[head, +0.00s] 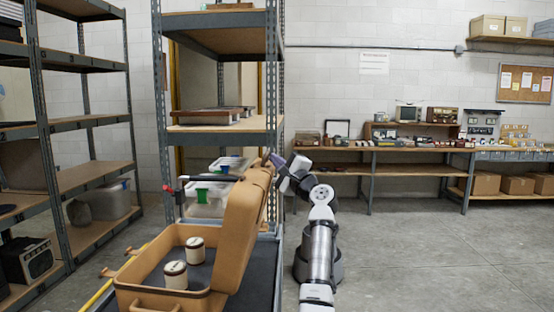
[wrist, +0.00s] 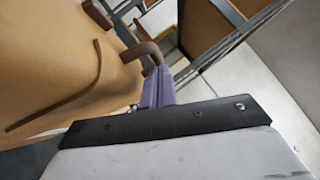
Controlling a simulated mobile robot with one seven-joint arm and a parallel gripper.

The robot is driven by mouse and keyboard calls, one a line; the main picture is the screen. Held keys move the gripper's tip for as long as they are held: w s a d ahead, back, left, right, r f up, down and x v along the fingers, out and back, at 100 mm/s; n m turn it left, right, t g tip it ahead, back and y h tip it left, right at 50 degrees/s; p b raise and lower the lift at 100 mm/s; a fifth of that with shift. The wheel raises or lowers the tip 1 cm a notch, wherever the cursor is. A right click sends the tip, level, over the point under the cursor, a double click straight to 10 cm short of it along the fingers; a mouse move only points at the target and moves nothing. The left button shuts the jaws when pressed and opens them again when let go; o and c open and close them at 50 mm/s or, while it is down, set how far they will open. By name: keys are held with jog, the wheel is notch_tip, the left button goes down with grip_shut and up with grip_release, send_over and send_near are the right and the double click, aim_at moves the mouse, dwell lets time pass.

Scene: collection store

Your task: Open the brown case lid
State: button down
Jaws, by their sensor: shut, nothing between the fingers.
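The brown case (head: 145,272) sits on a dark-topped cart at the lower left of the head view. Its lid (head: 241,228) stands raised on the right side, steeply tilted, so the inside shows. Two pale canisters with dark bands, one farther back (head: 195,249) and one nearer (head: 176,275), stand inside. My gripper (head: 276,160) is at the lid's upper far edge. In the wrist view the purple fingers (wrist: 157,88) are shut, right beside a brown hooked fitting (wrist: 144,50) on the tan lid (wrist: 50,60). I cannot tell whether they touch it.
A metal shelf rack (head: 220,128) stands just behind the cart, close to my gripper. Another rack (head: 88,180) is at the left. A long bench (head: 400,170) with small items lines the back wall. The concrete floor (head: 450,250) at the right is clear.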

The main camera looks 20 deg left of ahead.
jog(key=shift+a, duration=0.1)
jog(key=s+a+r+n+g+h+p, duration=0.1)
jog(key=s+a+r+n+g+p, duration=0.1)
jog(key=a+p, duration=0.5)
jog(key=a+r, duration=0.1)
jog(key=a, duration=0.2)
jog(key=shift+s+n, duration=0.2)
jog(key=shift+n, duration=0.1)
jog(key=shift+d, duration=0.1)
